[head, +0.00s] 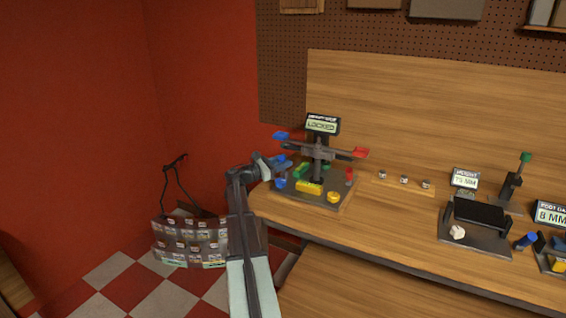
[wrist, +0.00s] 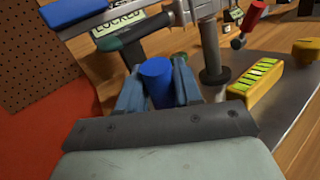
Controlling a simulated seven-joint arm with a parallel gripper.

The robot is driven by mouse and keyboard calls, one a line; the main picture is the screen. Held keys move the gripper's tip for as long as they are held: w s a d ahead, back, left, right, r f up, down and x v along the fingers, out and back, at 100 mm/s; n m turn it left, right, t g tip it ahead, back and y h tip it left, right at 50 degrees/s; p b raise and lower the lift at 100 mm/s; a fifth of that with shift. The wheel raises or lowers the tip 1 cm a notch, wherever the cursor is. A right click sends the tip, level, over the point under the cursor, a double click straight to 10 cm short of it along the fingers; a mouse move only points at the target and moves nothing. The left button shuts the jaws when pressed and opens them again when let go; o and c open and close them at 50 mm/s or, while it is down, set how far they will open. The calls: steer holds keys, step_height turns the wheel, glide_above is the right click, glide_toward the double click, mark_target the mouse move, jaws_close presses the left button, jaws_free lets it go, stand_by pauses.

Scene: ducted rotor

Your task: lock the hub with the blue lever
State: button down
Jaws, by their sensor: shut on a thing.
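The rotor rig stands on a grey base plate at the left end of the bench. Its hub (head: 319,152) carries one arm with a blue tip (head: 282,136) and one with a red tip (head: 361,152). The display (head: 322,125) above it reads LOCKED. My gripper (wrist: 158,78) is shut on the blue lever (wrist: 157,84), whose round blue end shows between the fingers in the wrist view. In the head view my gripper (head: 279,163) is at the left side of the rig. The fingers hide the lower part of the lever.
A yellow block (head: 309,187), a yellow knob (head: 333,197) and a red knob (head: 349,175) are close by on the plate. A green part (wrist: 122,38) lies just beyond my fingers. Small grey pieces (head: 404,179) stand to the right, with gauges beyond.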

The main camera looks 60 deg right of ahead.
steer(key=c, duration=0.9)
jaws_free()
steer(key=shift+o, duration=0.2)
steer(key=shift+w+a, duration=0.1)
steer(key=v, duration=1.3)
steer(key=shift+a, duration=0.25)
steer(key=shift+w, duration=0.1)
